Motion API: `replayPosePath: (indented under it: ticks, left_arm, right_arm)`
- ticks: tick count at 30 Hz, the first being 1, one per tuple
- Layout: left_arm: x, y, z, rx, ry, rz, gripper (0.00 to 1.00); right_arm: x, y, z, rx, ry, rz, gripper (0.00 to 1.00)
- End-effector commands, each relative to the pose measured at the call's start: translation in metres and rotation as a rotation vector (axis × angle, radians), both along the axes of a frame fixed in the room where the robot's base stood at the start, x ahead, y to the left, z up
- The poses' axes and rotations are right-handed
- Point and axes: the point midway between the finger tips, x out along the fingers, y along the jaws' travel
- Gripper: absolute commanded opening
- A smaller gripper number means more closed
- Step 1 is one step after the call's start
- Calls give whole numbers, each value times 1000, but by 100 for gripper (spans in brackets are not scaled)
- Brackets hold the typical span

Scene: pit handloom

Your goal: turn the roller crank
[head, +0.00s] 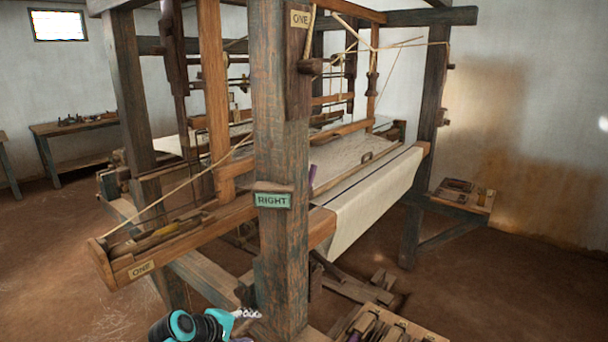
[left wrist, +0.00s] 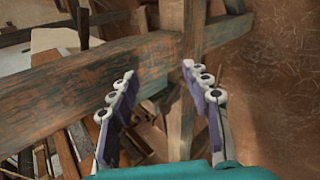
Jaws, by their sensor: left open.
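I cannot clearly pick out the roller crank in either view. The wooden pit loom (head: 228,205) fills the middle of the head view, with pale cloth (head: 372,200) hanging over its front beam. A thick post (head: 280,130) with a green RIGHT sign (head: 272,200) hides part of the loom behind it. My left gripper (head: 247,314) is low beside the foot of this post. In the left wrist view it (left wrist: 157,82) is open with nothing between its fingers; a worn timber (left wrist: 60,90) lies beyond the fingertips. My right gripper is not in view.
A wooden tray of tools (head: 392,326) is at the bottom right. A small bench with a tool board (head: 464,194) stands by the right wall. A long table (head: 72,125) is at the back left. Bare floor (head: 500,285) is clear at the right.

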Motion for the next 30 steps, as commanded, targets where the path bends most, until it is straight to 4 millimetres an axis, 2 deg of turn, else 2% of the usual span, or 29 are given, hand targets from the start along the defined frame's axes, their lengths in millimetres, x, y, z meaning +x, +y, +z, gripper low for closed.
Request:
replayPosePath:
  ticks: [1, 9, 15, 18, 21, 30]
  left_arm:
    - [-22, -3, 6, 83, -16, -50, 48]
    - [-129, 6, 17, 569, -101, -359, 48]
    - [-192, 22, 9, 877, -140, -580, 48]
    - [-211, 29, 4, 978, -150, -656, 48]
    - [-220, 34, 1, 1036, -155, -700, 48]
    - [-224, 36, 0, 1061, -157, -718, 48]
  right_arm:
    - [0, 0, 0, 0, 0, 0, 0]
    - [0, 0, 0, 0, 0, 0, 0]
    - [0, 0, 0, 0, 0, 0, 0]
    - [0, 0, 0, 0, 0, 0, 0]
    - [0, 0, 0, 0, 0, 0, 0]
    - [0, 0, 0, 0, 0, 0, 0]
